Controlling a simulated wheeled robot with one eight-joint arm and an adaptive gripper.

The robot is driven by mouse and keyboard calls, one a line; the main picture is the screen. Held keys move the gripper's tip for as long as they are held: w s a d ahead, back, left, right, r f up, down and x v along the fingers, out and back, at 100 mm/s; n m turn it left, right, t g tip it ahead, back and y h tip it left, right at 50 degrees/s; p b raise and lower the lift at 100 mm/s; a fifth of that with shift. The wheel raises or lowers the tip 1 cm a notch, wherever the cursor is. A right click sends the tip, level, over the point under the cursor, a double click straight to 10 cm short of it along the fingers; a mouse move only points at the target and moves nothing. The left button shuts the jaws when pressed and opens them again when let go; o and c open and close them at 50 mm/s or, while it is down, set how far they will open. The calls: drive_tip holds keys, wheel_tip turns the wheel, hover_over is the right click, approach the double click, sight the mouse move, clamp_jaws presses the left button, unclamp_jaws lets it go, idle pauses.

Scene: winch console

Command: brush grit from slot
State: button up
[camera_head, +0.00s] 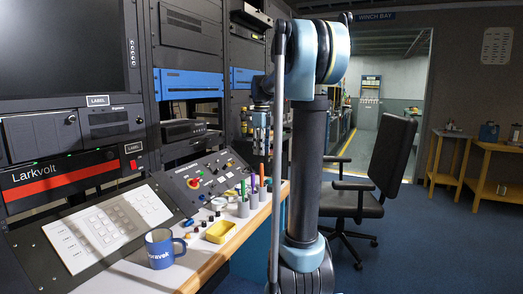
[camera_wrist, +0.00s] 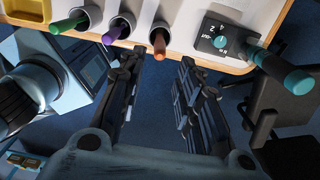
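I cannot make out a slot or any grit in either view. Three grey cups stand in a row at the console desk's edge, holding a green handle (camera_wrist: 62,22), a purple handle (camera_wrist: 113,34) and a brown-orange handle (camera_wrist: 159,46). I cannot tell whether any is a brush. The handles also show upright in the head view, green (camera_head: 243,187) at the left. My gripper (camera_wrist: 161,60) is open and empty in the wrist view, its fingers apart just off the desk edge near the brown-orange handle. Nothing shows between them.
A dark dial box (camera_wrist: 222,42) with a teal-ended lever (camera_wrist: 287,72) is right of the cups. A yellow tray (camera_head: 220,232) and blue mug (camera_head: 160,250) stand on the desk, by the sloped button panel (camera_head: 110,225). An office chair (camera_head: 385,165) stands behind my arm.

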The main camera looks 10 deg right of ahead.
drive_tip(key=shift+f, duration=4.45)
drive_tip(key=shift+c, duration=0.3)
clamp_jaws()
drive_tip(key=shift+r, duration=0.1)
drive_tip(key=shift+r, duration=4.9)
